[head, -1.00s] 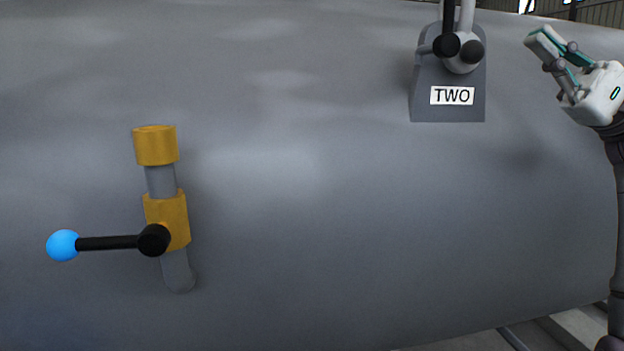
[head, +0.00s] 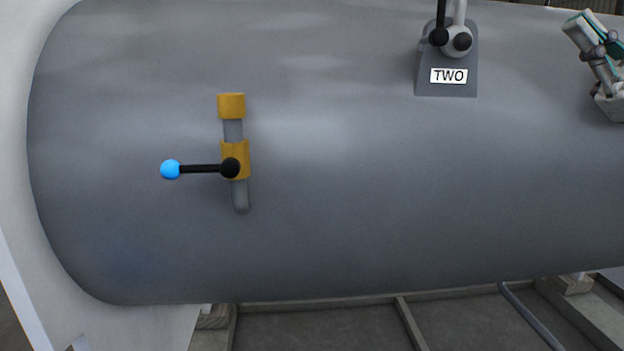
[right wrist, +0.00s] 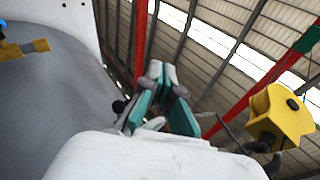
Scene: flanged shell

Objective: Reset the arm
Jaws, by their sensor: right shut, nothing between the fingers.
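My right gripper (head: 583,32) shows at the upper right edge of the head view, partly cut off by the frame. It is shut and empty, in front of the grey shell and right of the block marked TWO. In the right wrist view its fingers (right wrist: 163,85) are together with nothing between them, pointing up toward the roof. My left gripper is in neither view.
The grey shell (head: 330,220) fills most of the head view. A yellow hexagonal object (right wrist: 280,115) shows at right in the wrist view.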

